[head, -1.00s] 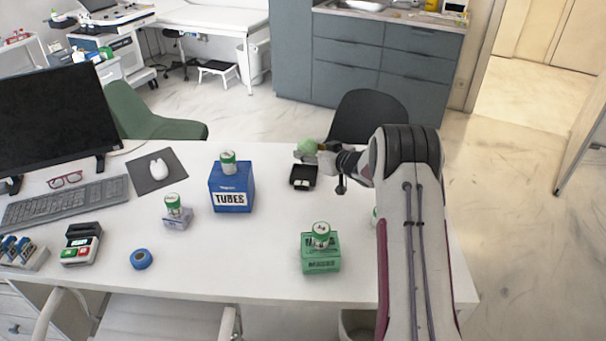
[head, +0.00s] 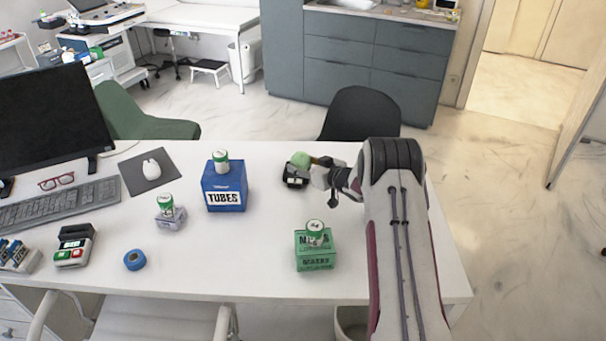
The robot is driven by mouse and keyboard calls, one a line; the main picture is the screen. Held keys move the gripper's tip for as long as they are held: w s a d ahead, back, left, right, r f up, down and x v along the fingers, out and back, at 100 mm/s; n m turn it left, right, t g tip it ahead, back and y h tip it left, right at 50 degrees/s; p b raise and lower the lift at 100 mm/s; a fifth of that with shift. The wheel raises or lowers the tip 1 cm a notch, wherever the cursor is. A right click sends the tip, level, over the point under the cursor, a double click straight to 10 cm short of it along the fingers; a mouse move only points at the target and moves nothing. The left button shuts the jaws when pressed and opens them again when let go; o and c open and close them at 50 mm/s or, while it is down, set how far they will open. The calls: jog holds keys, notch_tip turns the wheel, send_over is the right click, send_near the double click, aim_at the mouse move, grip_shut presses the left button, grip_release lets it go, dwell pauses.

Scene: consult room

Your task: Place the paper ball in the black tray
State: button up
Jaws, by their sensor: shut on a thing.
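The paper ball (head: 300,159) is light green and sits at the tip of my gripper (head: 312,165), which is shut on it. The ball is right at the black tray (head: 294,182), covering the tray's far part in the head view. I cannot tell whether the ball touches the tray. The small black tray lies on the white desk near its far edge, with something pale inside. My gripper reaches in from the right, and its fingers are small and partly hidden.
A blue TUBES box (head: 225,196) with a small can on top stands left of the tray. A green box (head: 315,252), also topped with a can, stands nearer. A black chair (head: 362,112) is behind the desk. The desk (head: 255,245) is clear between the boxes.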

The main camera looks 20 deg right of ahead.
jog(key=shift+f, duration=1.85)
jog(key=shift+f, duration=0.15)
jog(key=o, duration=0.8)
jog(key=shift+r, duration=0.2)
jog(key=shift+v, duration=6)
